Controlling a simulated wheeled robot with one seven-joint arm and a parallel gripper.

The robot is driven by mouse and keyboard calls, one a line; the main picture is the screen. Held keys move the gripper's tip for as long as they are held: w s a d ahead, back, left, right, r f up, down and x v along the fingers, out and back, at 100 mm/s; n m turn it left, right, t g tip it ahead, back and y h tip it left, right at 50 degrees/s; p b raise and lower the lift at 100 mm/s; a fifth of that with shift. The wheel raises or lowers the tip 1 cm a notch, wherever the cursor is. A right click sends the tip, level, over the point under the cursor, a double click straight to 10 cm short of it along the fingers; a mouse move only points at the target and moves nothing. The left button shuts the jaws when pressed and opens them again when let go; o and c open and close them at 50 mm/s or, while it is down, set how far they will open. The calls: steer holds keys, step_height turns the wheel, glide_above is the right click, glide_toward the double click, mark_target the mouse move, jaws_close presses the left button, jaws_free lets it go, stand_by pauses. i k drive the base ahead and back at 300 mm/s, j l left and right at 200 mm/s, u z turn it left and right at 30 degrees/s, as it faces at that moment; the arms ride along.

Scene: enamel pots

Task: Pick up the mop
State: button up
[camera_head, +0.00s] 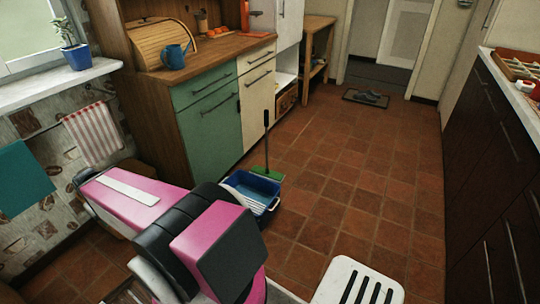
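The mop stands upright on the tiled floor near the middle of the view, with a thin dark handle (266,135) and a flat green head (268,174). Its head is at the back of a blue bucket (262,204) with a pale slotted insert; I cannot tell whether the head touches the bucket or stands behind it. My pink and black arm is in the foreground, in front of the bucket, and hides part of it. My gripper is not in view.
A cabinet with a green front (210,125) stands left of the mop, bearing a blue watering can (175,56). Dark cabinets (495,150) line the right side. The tiled floor (350,170) between is clear back to a doormat (366,98) with shoes.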

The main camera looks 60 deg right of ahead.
mark_target(271, 174)
steer(key=z, duration=2.15)
steer(key=i+l, duration=0.1)
steer(key=l, duration=0.35)
steer(key=i+l, duration=0.1)
steer(key=l, duration=0.4)
steer(key=i+l, duration=0.15)
steer(key=l, duration=0.3)
